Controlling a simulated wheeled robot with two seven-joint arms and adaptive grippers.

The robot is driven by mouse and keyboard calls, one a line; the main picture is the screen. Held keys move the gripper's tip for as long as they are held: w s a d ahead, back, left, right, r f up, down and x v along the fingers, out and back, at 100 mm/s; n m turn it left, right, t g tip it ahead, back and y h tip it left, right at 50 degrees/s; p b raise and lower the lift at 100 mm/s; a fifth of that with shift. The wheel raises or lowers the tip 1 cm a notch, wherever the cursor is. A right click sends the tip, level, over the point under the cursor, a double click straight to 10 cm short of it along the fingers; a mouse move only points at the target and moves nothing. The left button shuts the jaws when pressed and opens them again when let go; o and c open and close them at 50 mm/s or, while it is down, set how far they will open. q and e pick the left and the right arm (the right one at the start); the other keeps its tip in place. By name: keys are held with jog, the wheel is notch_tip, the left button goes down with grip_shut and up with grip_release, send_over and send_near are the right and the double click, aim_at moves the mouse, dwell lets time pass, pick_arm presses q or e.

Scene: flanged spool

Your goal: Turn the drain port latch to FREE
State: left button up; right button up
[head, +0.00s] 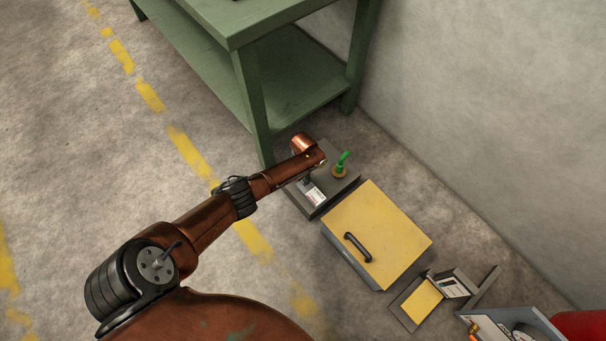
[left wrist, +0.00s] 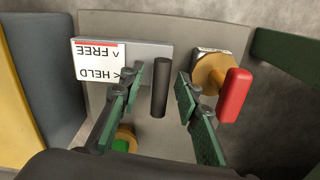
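The label (left wrist: 98,62) reads FREE and HELD with arrows, upside down in the left wrist view. Beside it is a dark bar-shaped handle (left wrist: 160,88), which looks like the drain port latch. My left gripper (left wrist: 159,80) is open, with one green finger on each side of the handle and visible gaps to both. In the head view my left arm reaches over the grey panel (head: 318,207), and its wrist hides the latch there. The label (head: 316,195) shows just below the wrist. My right gripper is in neither view.
A red handle (left wrist: 234,95) on a brass fitting stands right of the fingers. A green handle (head: 342,160) on brass stands on the panel. A yellow-lidded box (head: 385,225) sits close by. A green table (head: 253,95) and the wall hem in the far side.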

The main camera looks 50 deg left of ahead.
pick_arm(q)
notch_tip(320, 180, up, 12)
dwell(0.6)
